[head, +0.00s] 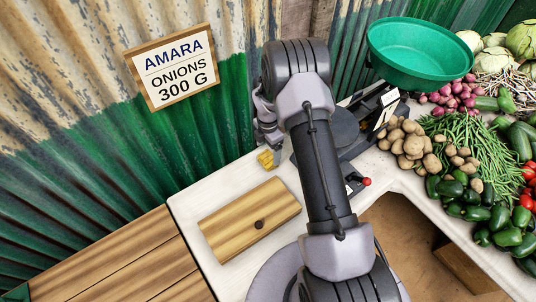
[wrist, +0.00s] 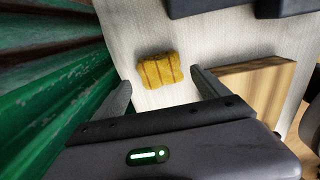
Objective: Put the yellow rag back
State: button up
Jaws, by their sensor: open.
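The yellow rag (wrist: 160,70) is a small folded yellow-brown bundle with darker lines across it. It lies on the white tabletop (wrist: 127,30). In the head view the rag (head: 266,160) shows small and partly covered, beside my arm near the back edge of the table. My gripper (wrist: 160,88) is open and empty in the wrist view, its two fingers apart. The rag appears between and beyond the fingertips, apart from them. In the head view my arm hides most of the gripper.
A wooden board (head: 249,218) lies on the table near the rag. A dark balance (head: 368,133) with a green pan (head: 422,50) stands to the right. Potatoes (head: 412,143) and other vegetables lie beyond it. A green corrugated wall (head: 120,160) rises behind, with a sign (head: 172,67).

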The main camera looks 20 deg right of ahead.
notch_tip(320, 180, up, 7)
jog(key=p, duration=0.2)
notch_tip(320, 180, up, 10)
jog(key=m+t, duration=0.1)
jog(key=m, duration=0.3)
send_over(268, 156)
jog(key=a, duration=0.2)
jog(key=s+a+r+m+t, duration=0.1)
jog(key=s+a+r+m, duration=0.25)
jog(key=r, duration=0.35)
jog(key=s+a+r+m+t, duration=0.1)
jog(key=s+a+r+m, duration=0.2)
jog(key=r, duration=0.4)
jog(key=s+a+r+m+t, duration=0.1)
jog(key=s+a+r+m, duration=0.1)
jog(key=s, duration=0.5)
jog(key=s+a+r+m+t+y, duration=0.1)
jog(key=s+a+r+m, duration=0.1)
jog(key=s+m, duration=0.5)
jog(key=s+a+r+m+y, duration=0.1)
jog(key=s+a+r+m, duration=0.1)
jog(key=s+r+m, duration=0.2)
jog(key=s+m, duration=0.1)
jog(key=s, duration=0.2)
jog(key=shift+s+a+r+t+b, duration=0.25)
jog(key=shift+s+r+t+b, duration=0.05)
jog(key=shift+s+t, duration=0.1)
notch_tip(268, 156, down, 6)
jog(key=b, duration=0.6)
